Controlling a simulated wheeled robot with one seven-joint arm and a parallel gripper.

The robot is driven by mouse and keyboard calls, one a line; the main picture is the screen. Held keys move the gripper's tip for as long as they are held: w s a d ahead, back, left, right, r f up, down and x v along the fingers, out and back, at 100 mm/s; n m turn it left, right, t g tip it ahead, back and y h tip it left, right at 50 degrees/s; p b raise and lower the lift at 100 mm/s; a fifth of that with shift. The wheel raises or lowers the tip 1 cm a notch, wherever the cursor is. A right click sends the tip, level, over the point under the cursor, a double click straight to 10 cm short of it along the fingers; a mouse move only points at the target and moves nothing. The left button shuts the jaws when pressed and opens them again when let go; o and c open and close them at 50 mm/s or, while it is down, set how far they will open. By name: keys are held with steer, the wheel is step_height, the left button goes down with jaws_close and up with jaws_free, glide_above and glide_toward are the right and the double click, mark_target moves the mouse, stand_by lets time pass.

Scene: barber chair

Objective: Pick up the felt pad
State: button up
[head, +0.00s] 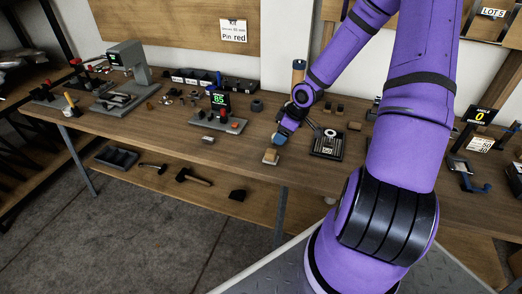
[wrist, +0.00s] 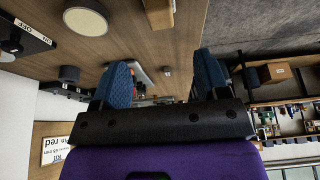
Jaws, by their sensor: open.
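My gripper (head: 279,139) is open and empty above the workbench, its blue fingers spread apart in the wrist view (wrist: 163,76). No thing is clearly marked as the felt pad. A round disc (wrist: 86,18) with a pale top and brown rim lies on the bench in the wrist view, beyond the left finger and apart from it; it could be the pad, but I cannot be sure. A small tan block (head: 271,156) with a paler top sits near the bench's front edge, just below my gripper in the head view. My gripper and arm hide part of the bench.
A grey device with a green display (head: 217,101) stands left of my gripper. The bench's front strip left of the tan block is mostly clear.

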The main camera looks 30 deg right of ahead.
mark_target(271, 151)
steer(key=shift+x, duration=5.5)
steer(key=shift+s, duration=0.15)
steer(key=shift+c, duration=0.5)
steer(key=c, duration=0.9)
